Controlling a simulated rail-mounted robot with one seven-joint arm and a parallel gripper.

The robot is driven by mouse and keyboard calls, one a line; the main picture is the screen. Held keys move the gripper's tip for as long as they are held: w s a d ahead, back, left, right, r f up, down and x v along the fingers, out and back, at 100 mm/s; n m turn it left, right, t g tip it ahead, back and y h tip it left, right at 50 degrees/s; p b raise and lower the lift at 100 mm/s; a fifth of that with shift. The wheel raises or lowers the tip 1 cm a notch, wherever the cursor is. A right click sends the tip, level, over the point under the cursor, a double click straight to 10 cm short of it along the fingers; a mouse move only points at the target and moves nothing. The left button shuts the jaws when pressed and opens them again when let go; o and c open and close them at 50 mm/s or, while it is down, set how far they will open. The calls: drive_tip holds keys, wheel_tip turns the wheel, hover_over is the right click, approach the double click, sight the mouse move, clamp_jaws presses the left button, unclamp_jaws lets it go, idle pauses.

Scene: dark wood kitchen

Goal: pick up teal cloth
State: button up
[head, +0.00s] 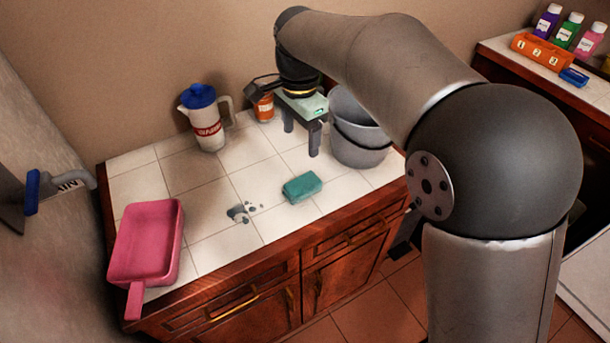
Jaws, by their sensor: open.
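The teal cloth (302,187) is a small, thick folded block. It lies flat on the white tiled counter (215,245), near the middle towards the front edge. My gripper (301,143) is above the back part of the counter, behind the cloth in the picture. Its two grey fingers point down and are spread apart, with nothing visible between them. The gripper is apart from the cloth.
Grey buckets (357,140) stand just right of my gripper. An orange container (263,107) and a white jug with a blue lid (206,118) stand behind. A pink dustpan (147,245) lies at the left. A dark spill (240,212) marks the tiles left of the cloth.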

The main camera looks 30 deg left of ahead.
drive_tip(key=p, duration=0.1)
hover_over(303, 183)
wheel_tip(303, 183, down, 11)
drive_tip(key=shift+a+r, duration=0.1)
drive_tip(key=shift+r, duration=0.1)
drive_tip(key=shift+f+p, duration=0.75)
drive_tip(key=shift+f, duration=2)
drive_tip(key=c, duration=1.1)
